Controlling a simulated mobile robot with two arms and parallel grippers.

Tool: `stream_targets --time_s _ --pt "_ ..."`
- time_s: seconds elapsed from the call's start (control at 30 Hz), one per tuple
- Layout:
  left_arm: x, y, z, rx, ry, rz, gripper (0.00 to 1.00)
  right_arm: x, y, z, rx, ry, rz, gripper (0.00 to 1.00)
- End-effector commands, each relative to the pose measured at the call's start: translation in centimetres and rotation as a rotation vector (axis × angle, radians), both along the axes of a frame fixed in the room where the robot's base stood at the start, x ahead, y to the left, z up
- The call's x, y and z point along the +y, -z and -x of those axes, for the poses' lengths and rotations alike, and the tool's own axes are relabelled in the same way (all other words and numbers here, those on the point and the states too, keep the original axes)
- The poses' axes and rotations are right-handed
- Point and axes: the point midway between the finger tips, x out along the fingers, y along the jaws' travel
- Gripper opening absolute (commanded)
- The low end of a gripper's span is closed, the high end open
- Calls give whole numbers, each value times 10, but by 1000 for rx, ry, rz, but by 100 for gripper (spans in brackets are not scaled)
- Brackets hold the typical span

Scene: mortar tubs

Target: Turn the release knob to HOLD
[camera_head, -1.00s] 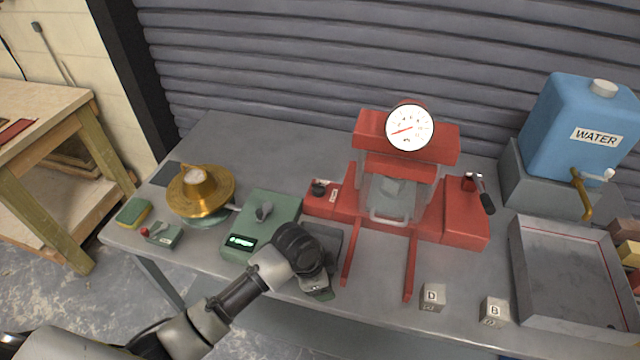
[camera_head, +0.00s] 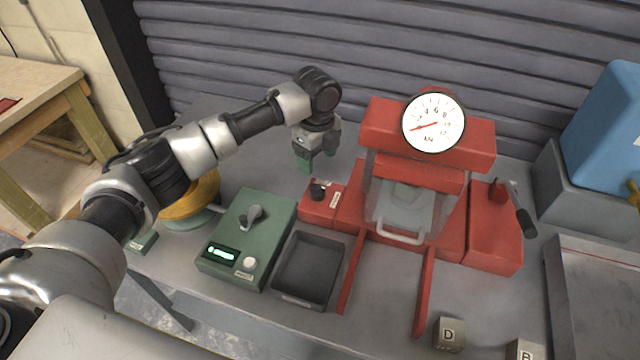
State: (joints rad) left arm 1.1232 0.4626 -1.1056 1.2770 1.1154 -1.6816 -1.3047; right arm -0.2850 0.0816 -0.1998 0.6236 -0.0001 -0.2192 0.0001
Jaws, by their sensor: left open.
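The release knob (camera_head: 318,191) is a small black knob on the red block at the left side of the red press (camera_head: 480,145). A small label plate (camera_head: 335,197) is beside it, too small to read. My left gripper (camera_head: 308,160) points down above and slightly behind the knob. It is open, holds nothing and appears apart from the knob. The knob's exact setting is hard to tell. My right gripper is not in view.
A green scale box (camera_head: 240,225) and a dark empty tray (camera_head: 305,290) stand left and in front of the press. A black-handled lever (camera_head: 523,218) is on the press's right. Cube D (camera_head: 449,333) lies at the front. A blue water tank (camera_head: 605,130) stands at right.

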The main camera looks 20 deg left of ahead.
Motion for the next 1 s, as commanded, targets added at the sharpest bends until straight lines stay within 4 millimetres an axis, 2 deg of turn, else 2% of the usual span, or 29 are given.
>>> stream_targets --time_s 0.1,0.23,0.5,0.7,0.97,1.0 --pt "0 16 1 4 -1 -2 69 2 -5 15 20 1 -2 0" --pt "0 41 1 4 -1 -2 69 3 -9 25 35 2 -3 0" --pt "-1 87 1 2 -2 -1 69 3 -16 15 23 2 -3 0" --pt "-1 101 1 0 -2 -1 69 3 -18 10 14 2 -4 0" --pt "-1 102 1 -1 -2 0 69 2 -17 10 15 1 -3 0" --pt "-1 102 1 -1 -2 0 64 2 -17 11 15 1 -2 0"
